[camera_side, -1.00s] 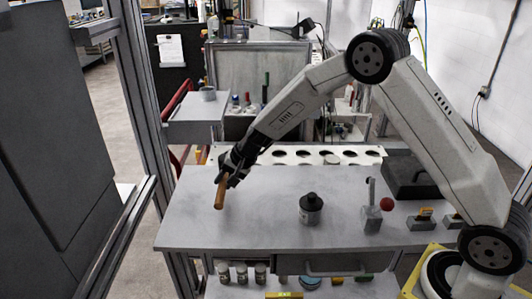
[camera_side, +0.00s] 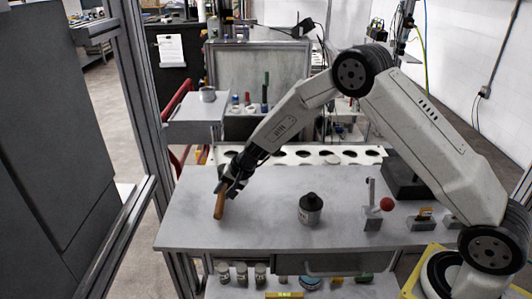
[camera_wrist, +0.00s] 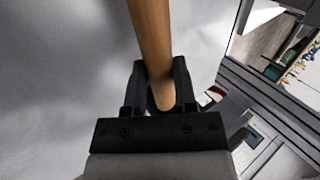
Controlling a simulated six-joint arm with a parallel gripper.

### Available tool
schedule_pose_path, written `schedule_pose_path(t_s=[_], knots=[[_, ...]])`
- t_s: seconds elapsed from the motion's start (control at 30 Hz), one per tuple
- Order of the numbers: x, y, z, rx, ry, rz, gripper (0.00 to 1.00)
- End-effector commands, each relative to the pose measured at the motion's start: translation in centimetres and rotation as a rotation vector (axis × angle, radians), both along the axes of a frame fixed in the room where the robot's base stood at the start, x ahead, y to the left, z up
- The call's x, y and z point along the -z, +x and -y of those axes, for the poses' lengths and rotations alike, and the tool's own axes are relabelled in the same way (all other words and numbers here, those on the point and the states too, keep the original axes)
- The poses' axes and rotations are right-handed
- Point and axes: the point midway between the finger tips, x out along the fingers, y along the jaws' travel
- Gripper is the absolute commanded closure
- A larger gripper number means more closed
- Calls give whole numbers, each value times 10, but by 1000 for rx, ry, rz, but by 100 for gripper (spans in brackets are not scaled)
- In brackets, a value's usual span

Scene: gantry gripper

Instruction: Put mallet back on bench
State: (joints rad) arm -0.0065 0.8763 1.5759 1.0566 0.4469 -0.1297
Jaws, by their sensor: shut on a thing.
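The mallet (camera_side: 219,205) shows as a tan wooden handle in the side view, tilted and near the left end of the grey bench top (camera_side: 265,210). My gripper (camera_side: 229,186) is shut on it, at the handle's upper part. In the wrist view the wooden handle (camera_wrist: 151,35) runs from the top edge down between my two black fingers (camera_wrist: 160,88). The mallet's head cannot be made out in either view. The handle's lower end is at or just above the bench top; I cannot tell whether it touches.
A grey canister with a black top (camera_side: 310,210) stands mid-bench. To its right are a lever with a red ball (camera_side: 373,215) and small yellow-marked blocks (camera_side: 420,220). A white rack with round holes (camera_side: 295,154) lines the back. Bench top around the mallet is clear.

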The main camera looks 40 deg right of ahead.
Motion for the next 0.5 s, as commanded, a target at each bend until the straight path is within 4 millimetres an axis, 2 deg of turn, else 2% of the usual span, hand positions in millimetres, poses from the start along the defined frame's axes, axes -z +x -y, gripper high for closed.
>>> schedule_pose_path(t_s=[0.2,0.23,0.3,0.33,0.5], knots=[[1,1,0,-1,-1,3,100],[2,0,0,-1,0,0,56],[2,0,0,0,0,0,34],[2,0,0,0,0,0,30],[2,0,0,0,0,0,30]])
